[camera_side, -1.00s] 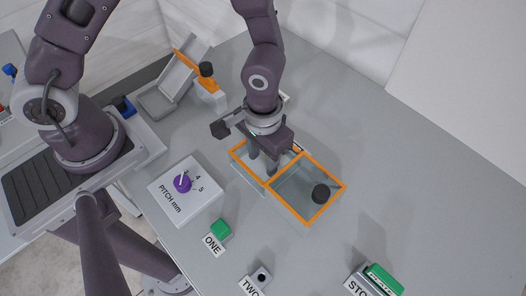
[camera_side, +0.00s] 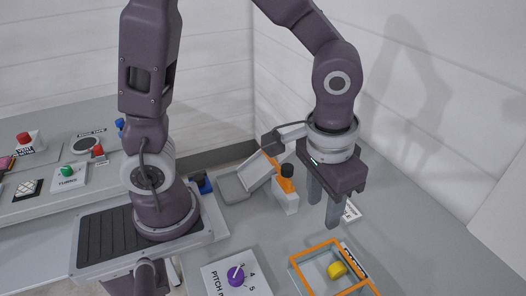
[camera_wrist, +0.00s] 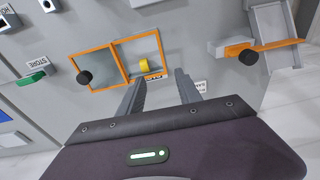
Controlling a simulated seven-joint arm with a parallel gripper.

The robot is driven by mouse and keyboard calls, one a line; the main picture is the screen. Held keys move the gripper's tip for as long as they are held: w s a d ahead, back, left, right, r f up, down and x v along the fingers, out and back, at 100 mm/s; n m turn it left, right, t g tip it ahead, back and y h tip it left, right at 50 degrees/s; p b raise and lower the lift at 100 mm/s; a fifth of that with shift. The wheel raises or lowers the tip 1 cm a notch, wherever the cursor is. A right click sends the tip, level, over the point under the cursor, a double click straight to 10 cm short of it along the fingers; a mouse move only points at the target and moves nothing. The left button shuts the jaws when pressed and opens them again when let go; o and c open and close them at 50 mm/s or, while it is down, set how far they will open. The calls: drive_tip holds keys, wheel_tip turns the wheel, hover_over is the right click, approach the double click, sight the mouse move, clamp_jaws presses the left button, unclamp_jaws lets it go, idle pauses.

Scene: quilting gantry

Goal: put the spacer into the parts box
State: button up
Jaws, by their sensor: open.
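The parts box (camera_side: 319,243) is orange-rimmed with clear walls; its near end is cut off in the side view. The wrist view shows the whole box (camera_wrist: 116,43) with two compartments. A small yellow piece, apparently the spacer (camera_side: 337,269), lies inside one compartment; it also shows in the wrist view (camera_wrist: 145,65), in the right compartment. My gripper (camera_side: 323,212) is open and empty, raised above the table behind the box. In the wrist view its fingers (camera_wrist: 160,75) are spread, with nothing between them.
An orange and grey block with a black knob (camera_side: 287,171) stands behind the box, beside a tilted grey chute (camera_side: 257,172). A pitch box with a purple dial (camera_side: 236,276) is left of the parts box. A label lies beside the box. Table to the right is clear.

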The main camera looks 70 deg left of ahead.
drive_tip(key=s+a+r+t, duration=0.4)
drive_tip(key=s+a+r, duration=0.6)
drive_tip(key=shift+s+r, duration=0.15)
drive_tip(key=shift+s, duration=0.1)
idle(0.7)
